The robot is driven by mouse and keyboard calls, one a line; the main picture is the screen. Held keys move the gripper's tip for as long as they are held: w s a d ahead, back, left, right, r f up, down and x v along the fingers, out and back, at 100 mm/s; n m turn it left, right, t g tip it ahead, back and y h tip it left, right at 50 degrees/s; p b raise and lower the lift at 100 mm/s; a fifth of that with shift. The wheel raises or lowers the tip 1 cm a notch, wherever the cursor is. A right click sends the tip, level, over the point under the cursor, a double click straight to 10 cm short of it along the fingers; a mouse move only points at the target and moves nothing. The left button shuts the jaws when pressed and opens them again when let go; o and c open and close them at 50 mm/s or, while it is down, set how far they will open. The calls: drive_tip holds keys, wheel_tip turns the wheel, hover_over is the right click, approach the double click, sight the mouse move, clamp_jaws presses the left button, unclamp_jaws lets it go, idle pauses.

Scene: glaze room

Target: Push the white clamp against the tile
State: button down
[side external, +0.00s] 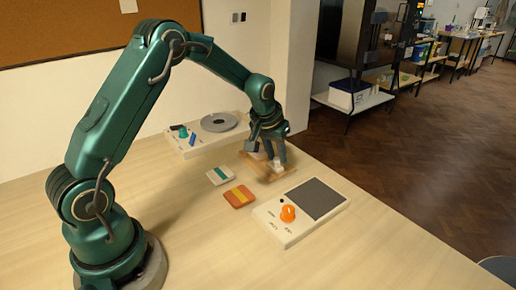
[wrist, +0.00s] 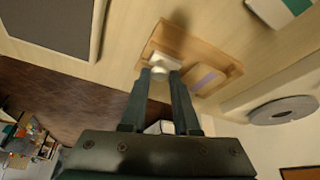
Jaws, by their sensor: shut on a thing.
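A wooden fixture (side external: 250,160) lies on the table below my gripper (side external: 269,158); it also shows in the wrist view (wrist: 218,62). In the wrist view the white clamp (wrist: 170,58) sits at one end of the fixture, between my fingertips (wrist: 161,76). My gripper is shut on the clamp's pale knob. The lilac tile (wrist: 207,80) lies in the fixture to the right of the clamp, with what looks like a narrow gap between them. In the side view my gripper hides the tile, and only a small part of the clamp (side external: 277,166) shows.
A white device with an orange knob (side external: 288,213) and dark panel stands close in front. Behind is a pale board with a grey disc (side external: 219,122). A teal-striped tile (side external: 220,175) and an orange-yellow tile (side external: 239,196) lie left. The near table is clear.

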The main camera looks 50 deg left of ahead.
sight(268, 172)
drive_tip(key=shift+a, duration=1.05)
drive_tip(key=c, duration=0.7)
unclamp_jaws()
drive_tip(key=shift+o, duration=0.2)
drive_tip(key=shift+r, duration=0.1)
drive_tip(key=v, duration=0.5)
drive_tip(key=shift+d, duration=0.1)
